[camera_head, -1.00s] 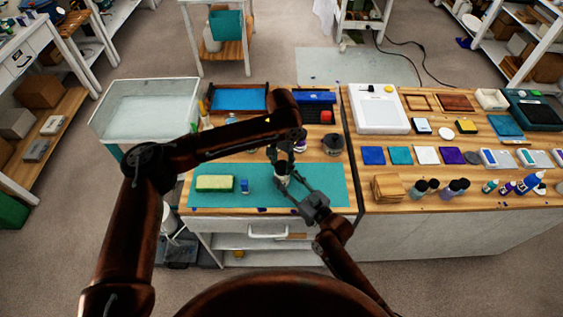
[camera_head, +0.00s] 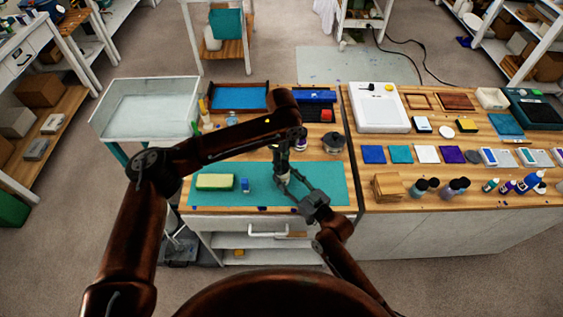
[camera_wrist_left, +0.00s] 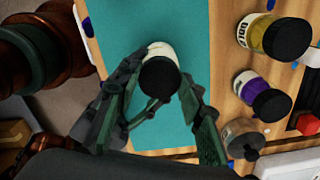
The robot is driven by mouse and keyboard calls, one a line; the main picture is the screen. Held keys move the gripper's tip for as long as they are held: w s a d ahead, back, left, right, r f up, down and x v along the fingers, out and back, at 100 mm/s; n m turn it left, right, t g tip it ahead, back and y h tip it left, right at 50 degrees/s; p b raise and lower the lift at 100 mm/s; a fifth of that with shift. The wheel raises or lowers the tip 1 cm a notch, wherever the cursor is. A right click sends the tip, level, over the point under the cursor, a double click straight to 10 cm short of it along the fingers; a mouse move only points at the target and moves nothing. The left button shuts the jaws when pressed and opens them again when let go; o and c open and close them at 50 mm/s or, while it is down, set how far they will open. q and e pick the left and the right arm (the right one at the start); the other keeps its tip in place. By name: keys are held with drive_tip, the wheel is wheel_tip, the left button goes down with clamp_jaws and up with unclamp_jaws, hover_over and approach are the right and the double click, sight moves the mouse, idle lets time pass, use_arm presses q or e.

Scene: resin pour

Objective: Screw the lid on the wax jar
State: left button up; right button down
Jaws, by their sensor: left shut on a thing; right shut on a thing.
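The wax jar (camera_wrist_left: 156,48) has a cream body and stands over the teal mat (camera_head: 325,180). Its black lid (camera_wrist_left: 160,77) sits at the top of the jar; whether it is threaded on cannot be seen. My left gripper (camera_head: 283,176) reaches down from above and is shut on the lid, with its fingers on either side in the left wrist view (camera_wrist_left: 160,90). My right gripper (camera_head: 290,186) comes in low from the right and is shut on the jar. The grippers largely hide the jar in the head view.
A yellow-green sponge (camera_head: 215,181) and a small blue item (camera_head: 245,185) lie on the mat's left. The mat's right end is clear.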

use_arm(q)
drive_tip(key=m, duration=1.4)
drive_tip(key=shift+w+d, duration=0.1)
drive_tip(key=m, duration=0.5)
drive_tip(key=shift+m, duration=0.4)
drive_tip(key=m, duration=0.6)
drive_tip(key=o, duration=0.7)
drive_tip(key=shift+o, duration=0.2)
